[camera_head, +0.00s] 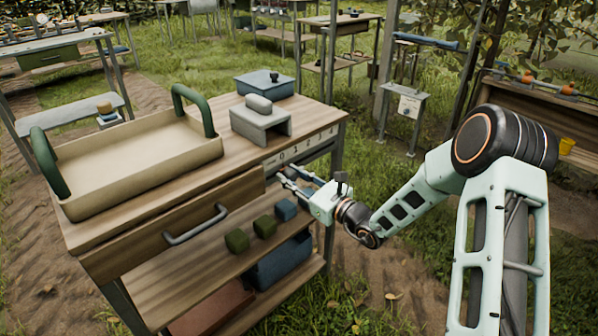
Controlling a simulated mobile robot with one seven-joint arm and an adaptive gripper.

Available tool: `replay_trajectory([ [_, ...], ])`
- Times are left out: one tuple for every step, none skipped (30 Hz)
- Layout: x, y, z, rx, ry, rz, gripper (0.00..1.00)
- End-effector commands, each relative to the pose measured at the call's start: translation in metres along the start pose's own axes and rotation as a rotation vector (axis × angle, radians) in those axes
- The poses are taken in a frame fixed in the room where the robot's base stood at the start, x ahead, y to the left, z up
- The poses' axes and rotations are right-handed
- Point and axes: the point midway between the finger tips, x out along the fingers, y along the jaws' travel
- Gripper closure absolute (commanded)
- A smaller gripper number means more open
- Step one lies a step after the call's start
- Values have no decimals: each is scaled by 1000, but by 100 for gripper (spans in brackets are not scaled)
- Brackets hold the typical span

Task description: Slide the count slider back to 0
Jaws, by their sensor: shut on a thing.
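The count slider's pale number strip (303,147) runs along the workbench's front edge, right of the drawer, with dark digits along it. The digits are small; the leftmost looks like 0. My gripper (284,180) reaches in from the right, just below the left part of the strip. Its fingers are shut on the slider's knob, which is mostly hidden between them, so its exact position against the digits cannot be told.
The drawer (170,222) with a grey handle is left of my gripper. Green and blue blocks (264,226) sit on the shelf below. A tray (140,155) with green handles, a grey stand (261,124) and a blue box (264,84) stand on top. Grass lies right of the bench.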

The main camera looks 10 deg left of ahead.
Motion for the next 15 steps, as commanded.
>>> replay_trajectory([
  [0,4,0,0,-1,8,100],
  [0,5,0,-1,-1,8,100],
  [0,5,0,0,-1,9,100],
  [0,5,0,0,-1,10,100],
  [0,6,0,0,-1,10,100],
  [0,6,0,0,-1,11,100],
  [0,6,0,0,-1,12,100],
  [0,6,0,0,-1,12,74],
  [0,6,0,1,-1,12,70],
  [0,7,0,1,-1,12,66],
  [0,6,0,1,-1,12,63],
  [0,6,0,1,-1,12,58],
  [0,6,0,1,-1,11,57],
  [0,6,0,1,-1,11,57],
  [0,5,0,1,0,10,57],
])
